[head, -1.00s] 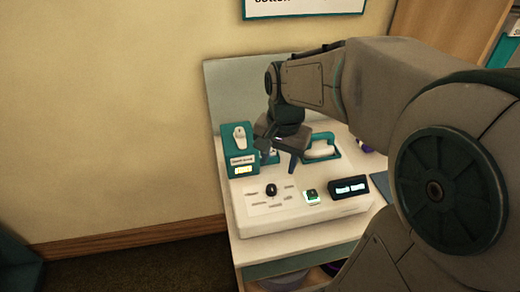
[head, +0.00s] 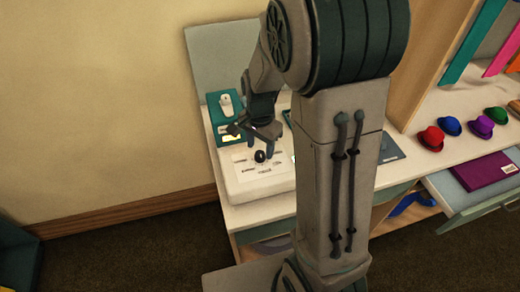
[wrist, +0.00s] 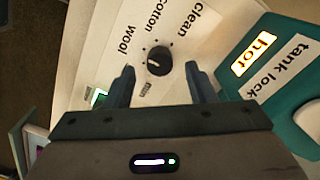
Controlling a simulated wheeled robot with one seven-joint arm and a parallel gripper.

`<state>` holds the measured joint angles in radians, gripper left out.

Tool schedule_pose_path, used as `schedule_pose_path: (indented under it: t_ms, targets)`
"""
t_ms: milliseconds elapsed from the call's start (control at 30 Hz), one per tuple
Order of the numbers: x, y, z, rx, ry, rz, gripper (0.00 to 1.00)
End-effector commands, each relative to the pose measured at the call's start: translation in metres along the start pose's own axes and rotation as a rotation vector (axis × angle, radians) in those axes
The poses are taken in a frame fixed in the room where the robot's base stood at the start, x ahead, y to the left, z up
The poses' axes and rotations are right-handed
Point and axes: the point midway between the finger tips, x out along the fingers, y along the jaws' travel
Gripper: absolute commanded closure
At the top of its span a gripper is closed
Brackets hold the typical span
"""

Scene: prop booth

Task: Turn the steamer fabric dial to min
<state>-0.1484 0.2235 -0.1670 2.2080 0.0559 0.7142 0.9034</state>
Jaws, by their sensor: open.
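The fabric dial (head: 260,156) is a small black round knob on a white control panel (head: 245,187). In the wrist view the dial (wrist: 159,61) has a pale pointer mark, and printed labels around it read "clean", "cotton", "wool" and "min". The mark is small, and I cannot tell surely which label it points at. My gripper (head: 258,136) is open above the panel, close to the dial. In the wrist view the dial shows between the fingertips of my gripper (wrist: 159,69), one on each side, with no visible contact.
A teal box (wrist: 290,70) labelled "tank lock", with a lit "hot" sign (wrist: 254,53), stands beside the panel. A green-lit switch (wrist: 98,97) is left of my fingers. Several coloured hats (head: 432,138) lie on the right.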

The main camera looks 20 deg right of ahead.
Motion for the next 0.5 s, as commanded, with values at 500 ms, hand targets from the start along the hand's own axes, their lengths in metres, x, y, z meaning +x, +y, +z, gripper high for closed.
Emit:
schedule_pose_path:
  t_ms: [500]
  targets:
    - [0.023, 0.0, 0.0, 0.0, 0.0, -0.001, 0.5]
